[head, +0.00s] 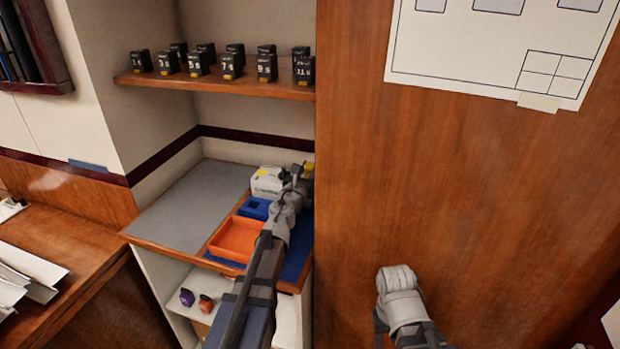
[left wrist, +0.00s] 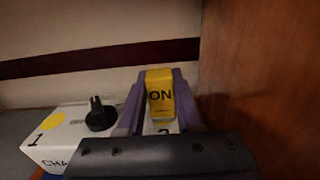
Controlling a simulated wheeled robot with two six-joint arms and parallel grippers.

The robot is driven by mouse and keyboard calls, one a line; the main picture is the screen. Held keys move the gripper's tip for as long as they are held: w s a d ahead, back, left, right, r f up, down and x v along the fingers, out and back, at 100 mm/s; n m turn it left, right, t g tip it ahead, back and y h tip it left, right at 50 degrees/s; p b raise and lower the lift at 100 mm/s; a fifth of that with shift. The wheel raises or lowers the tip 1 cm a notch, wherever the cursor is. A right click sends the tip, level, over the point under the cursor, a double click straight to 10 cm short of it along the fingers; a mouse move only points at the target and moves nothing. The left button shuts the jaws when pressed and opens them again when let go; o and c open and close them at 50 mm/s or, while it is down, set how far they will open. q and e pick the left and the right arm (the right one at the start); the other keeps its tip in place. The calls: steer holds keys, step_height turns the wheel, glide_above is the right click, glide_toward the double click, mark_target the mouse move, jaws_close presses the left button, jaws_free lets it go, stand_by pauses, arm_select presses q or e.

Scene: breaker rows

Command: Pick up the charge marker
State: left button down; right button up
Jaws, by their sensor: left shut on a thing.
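The charge marker (left wrist: 160,92) appears to be the yellow block with "ON" in black, seen in the left wrist view. My left gripper (left wrist: 159,108) is shut on it, one purple-grey finger on each side. In the head view my left gripper (head: 298,176) is at the right end of the counter recess, by the wood panel, and largely hides the block. A white charger box (head: 266,181) with a yellow dot sits beside it; in the left wrist view the box (left wrist: 52,150) shows "1" and a black knob. I cannot tell whether the marker still touches the box.
Several numbered black breakers (head: 198,63) stand on the shelf above. A tall wood panel (head: 450,190) closes the right side. The counter's left part is clear.

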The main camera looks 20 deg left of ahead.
mark_target(310, 164)
stand_by(0.4)
arm_select(q)
step_height(310, 164, up, 10)
steer(key=p, duration=1)
